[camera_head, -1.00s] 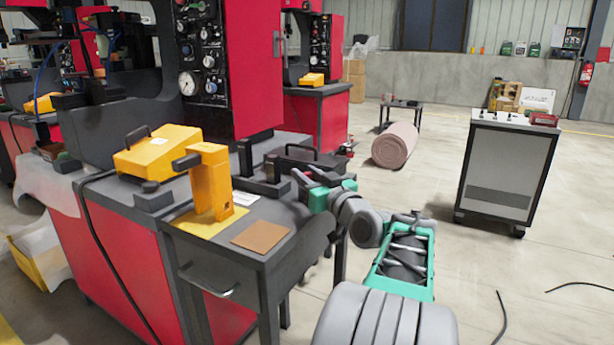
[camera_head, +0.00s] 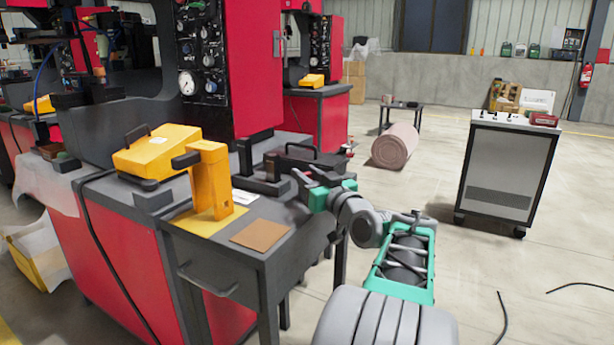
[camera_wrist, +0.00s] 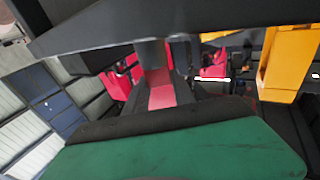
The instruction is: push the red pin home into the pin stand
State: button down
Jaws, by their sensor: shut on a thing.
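My gripper (camera_head: 304,180) reaches in from the right, just above the right end of the grey bench. In the wrist view, a red piece (camera_wrist: 162,96), which looks like the red pin, sits between the dark fingers of my gripper (camera_wrist: 168,62), and they are shut on it. In the head view the pin is too small to make out. A dark stand with upright posts (camera_head: 264,186), perhaps the pin stand, is on the bench just left of my fingertips. I cannot tell whether the pin touches it.
A yellow upright device (camera_head: 210,182) and a yellow case (camera_head: 157,151) stand left on the bench. A brown pad (camera_head: 260,235) lies at the front. A black handled case (camera_head: 305,160) is behind my gripper. Open floor lies right, before a grey cabinet (camera_head: 508,175).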

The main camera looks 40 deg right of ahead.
dwell(0.4)
jog(key=c, duration=1)
grip_release()
jog(key=shift+s, duration=0.15)
jog(key=s+a+p, duration=0.1)
jog(key=s, duration=0.6)
jog(key=w+a+r+g+y+p, duration=0.1)
jog(key=w+a+p, duration=0.1)
jog(key=a+p, duration=0.1)
jog(key=w+a+n+g+y+p, duration=0.1)
jog(key=w+a+p, duration=0.1)
jog(key=a+p, duration=0.2)
jog(key=w+a+r+g+y+p, duration=0.1)
jog(key=w+a+p, duration=0.1)
jog(key=a+p, duration=0.2)
jog(key=shift+w+r, duration=0.1)
jog(key=shift+r, duration=0.25)
jog(key=a+r+n+g+y+p, duration=0.1)
jog(key=a+g+p, duration=0.3)
jog(key=a+p, duration=0.5)
jog(key=s+a+r+g+p, duration=0.3)
jog(key=s+a+g+p, duration=0.1)
jog(key=s+a+p, duration=0.3)
jog(key=s+a+r+g+p, duration=0.3)
jog(key=s+a+g+p, duration=0.1)
jog(key=s+a+p, duration=0.4)
jog(key=shift+s+g+h+p, duration=0.3)
jog(key=shift+s+h+p, duration=0.15)
jog(key=shift+p, duration=0.55)
